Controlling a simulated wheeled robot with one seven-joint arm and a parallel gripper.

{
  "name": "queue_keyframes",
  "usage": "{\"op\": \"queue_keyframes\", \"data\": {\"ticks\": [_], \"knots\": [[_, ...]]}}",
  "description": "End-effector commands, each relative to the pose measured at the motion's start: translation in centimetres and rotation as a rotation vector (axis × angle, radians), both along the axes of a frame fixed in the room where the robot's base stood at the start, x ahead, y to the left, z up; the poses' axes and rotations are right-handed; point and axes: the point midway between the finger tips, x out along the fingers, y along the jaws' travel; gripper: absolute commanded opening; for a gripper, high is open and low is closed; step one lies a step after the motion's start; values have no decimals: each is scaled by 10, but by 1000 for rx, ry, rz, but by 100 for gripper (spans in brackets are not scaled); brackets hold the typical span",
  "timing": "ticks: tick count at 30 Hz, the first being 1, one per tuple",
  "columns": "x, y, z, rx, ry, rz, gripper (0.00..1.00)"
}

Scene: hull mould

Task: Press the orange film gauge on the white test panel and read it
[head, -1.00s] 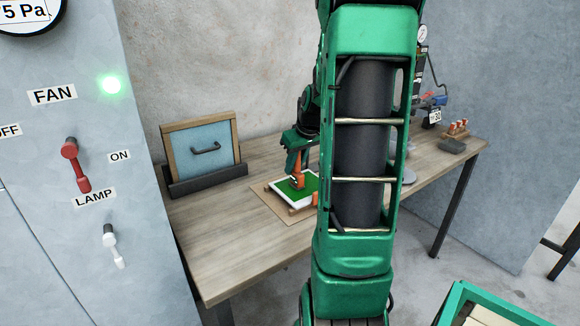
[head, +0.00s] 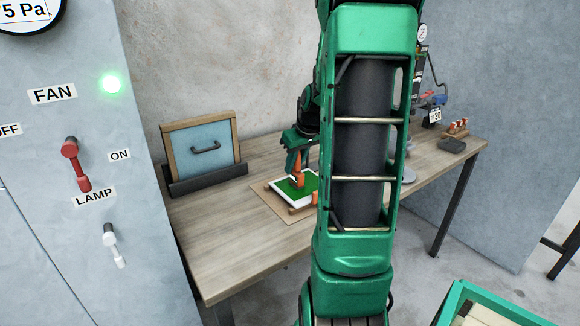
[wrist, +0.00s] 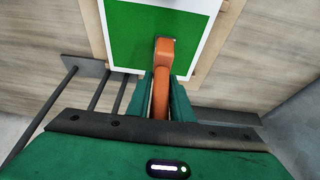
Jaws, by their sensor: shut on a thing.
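The test panel (head: 311,177) lies on a tan board on the table. It has a white border, and its middle is coated green; in the wrist view the white edge (wrist: 212,5) and green face show. My gripper (head: 293,165) is shut on the orange film gauge (wrist: 163,65), which also shows in the head view (head: 298,171). The gauge stands over the green face, its dark tip on or just above the coating; I cannot tell which. No reading on the gauge is visible. My arm hides the right part of the panel in the head view.
A framed blue panel with a handle (head: 203,148) stands in a dark holder at the table's back left. The wooden table (head: 225,235) is clear in front. A grey switch cabinet (head: 130,215) stands at left. A green crate (head: 452,303) is at the lower right.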

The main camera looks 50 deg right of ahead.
Motion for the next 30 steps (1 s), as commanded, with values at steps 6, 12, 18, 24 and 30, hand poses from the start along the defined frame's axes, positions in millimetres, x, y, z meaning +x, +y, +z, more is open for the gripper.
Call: {"op": "queue_keyframes", "data": {"ticks": [6, 12, 18, 24, 30], "knots": [[-1, 1, 8, 2, 2, 1, 0], [0, 0, 23, 0, 1, 0, 0], [0, 0, 36, 1, 1, -1, 0], [0, 0, 50, 0, 0, 1, 0], [0, 0, 63, 0, 0, 0, 0]]}}
